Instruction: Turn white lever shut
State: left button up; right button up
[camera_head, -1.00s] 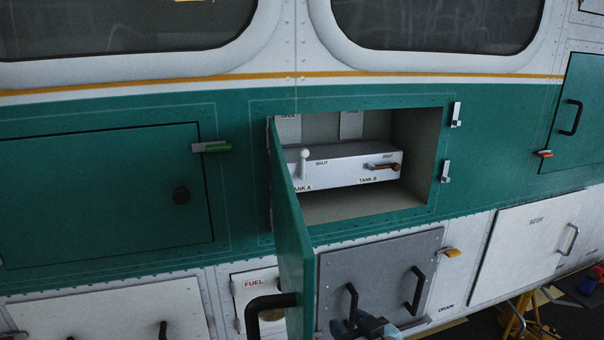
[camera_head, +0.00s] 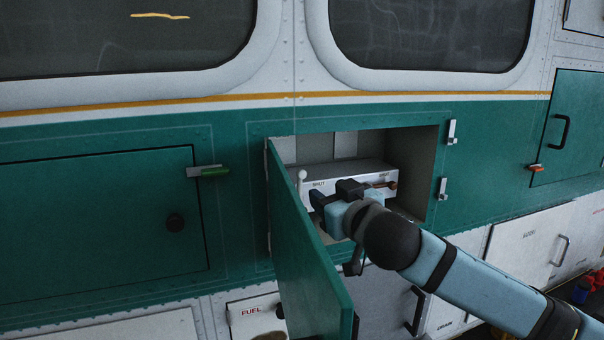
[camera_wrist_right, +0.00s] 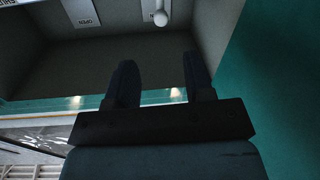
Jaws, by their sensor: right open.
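The white lever (camera_head: 301,178) stands upright on a white valve box (camera_head: 328,185) inside the open compartment, just right of the door's edge. Its round white knob (camera_wrist_right: 160,18) shows at the top of the right wrist view, ahead of the fingers. My right gripper (camera_head: 316,198) reaches into the compartment, open, close to the lever's right and lower side. In the right wrist view its two fingers (camera_wrist_right: 158,70) are spread with nothing between them. The arm hides much of the box and the lever's foot may be covered. My left gripper is out of view.
The green compartment door (camera_head: 305,265) hangs open at the left, near my gripper. A brown lever (camera_head: 388,184) is at the box's right end. Latches (camera_head: 443,188) line the opening's right edge. An "OPEN" plate (camera_wrist_right: 82,14) shows on the back wall.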

aim_at(303, 176)
jog(key=p+x, duration=0.3)
jog(key=x, duration=0.8)
jog(key=shift+w+r, duration=0.1)
jog(key=shift+w+a, duration=0.2)
jog(key=shift+w, duration=0.25)
grip_shut()
